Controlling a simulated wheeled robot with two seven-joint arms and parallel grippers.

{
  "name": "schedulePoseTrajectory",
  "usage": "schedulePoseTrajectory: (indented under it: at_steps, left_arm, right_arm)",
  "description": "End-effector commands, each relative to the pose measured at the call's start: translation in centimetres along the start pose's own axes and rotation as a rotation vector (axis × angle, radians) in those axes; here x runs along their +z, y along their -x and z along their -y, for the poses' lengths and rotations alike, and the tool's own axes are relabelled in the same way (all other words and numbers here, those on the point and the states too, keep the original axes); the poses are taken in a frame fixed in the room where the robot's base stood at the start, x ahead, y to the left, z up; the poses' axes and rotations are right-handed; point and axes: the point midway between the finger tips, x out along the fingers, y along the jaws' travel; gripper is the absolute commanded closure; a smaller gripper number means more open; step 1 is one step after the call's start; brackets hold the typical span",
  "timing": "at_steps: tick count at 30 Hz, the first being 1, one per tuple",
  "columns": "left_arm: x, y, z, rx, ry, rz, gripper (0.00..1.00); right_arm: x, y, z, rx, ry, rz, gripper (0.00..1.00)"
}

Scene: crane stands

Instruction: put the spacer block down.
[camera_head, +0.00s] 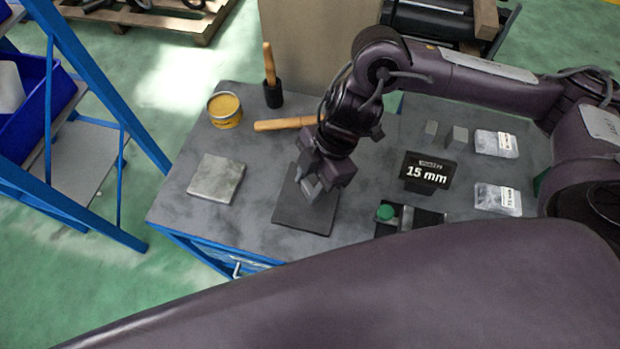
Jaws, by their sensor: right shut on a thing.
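My right gripper (320,184) points down over a dark square pad (296,222) in the middle of the table. It is shut on a small grey spacer block (312,190), which is partly hidden by the fingers. The block is over the pad; whether it touches the pad cannot be told. Two other small grey blocks (457,137) stand on the table to the right. A black sign (428,171) reading "15 mm" stands between the pad and two clear bags. My left gripper is not in view.
A pale metal plate (217,179) lies left of the pad. A yellow tin (225,110), a black-headed mallet (272,92) and a wooden handle (285,124) are behind. A device with a green knob (385,212) and plastic bags (497,199) are at right.

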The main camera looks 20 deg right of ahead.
Motion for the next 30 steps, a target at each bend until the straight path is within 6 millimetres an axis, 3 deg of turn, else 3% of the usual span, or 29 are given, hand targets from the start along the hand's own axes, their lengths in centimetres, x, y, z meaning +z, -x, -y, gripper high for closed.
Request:
schedulePoseTrajectory:
  at_steps: [1, 2, 6, 14, 19, 30]
  left_arm:
    - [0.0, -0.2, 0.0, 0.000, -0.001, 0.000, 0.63]
    - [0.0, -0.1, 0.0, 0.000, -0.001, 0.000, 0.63]
    - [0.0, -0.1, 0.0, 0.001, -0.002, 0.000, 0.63]
    - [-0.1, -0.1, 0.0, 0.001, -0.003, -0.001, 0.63]
    - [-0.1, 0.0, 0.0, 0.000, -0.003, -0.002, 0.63]
    - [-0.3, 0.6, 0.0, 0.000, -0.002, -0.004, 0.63]
  right_arm:
    - [0.1, -0.3, 0.0, -0.001, -0.001, -0.001, 0.91]
    - [0.1, -0.2, 0.0, -0.001, 0.000, 0.000, 0.62]
    - [0.1, -0.2, 0.0, -0.001, 0.000, 0.000, 0.44]
    - [0.0, -0.1, 0.0, 0.000, 0.000, 0.000, 0.43]
    - [-0.1, 1.0, -0.1, 0.002, 0.000, -0.001, 0.43]
    - [-0.1, 8.8, -0.1, 0.006, 0.001, 0.003, 0.43]
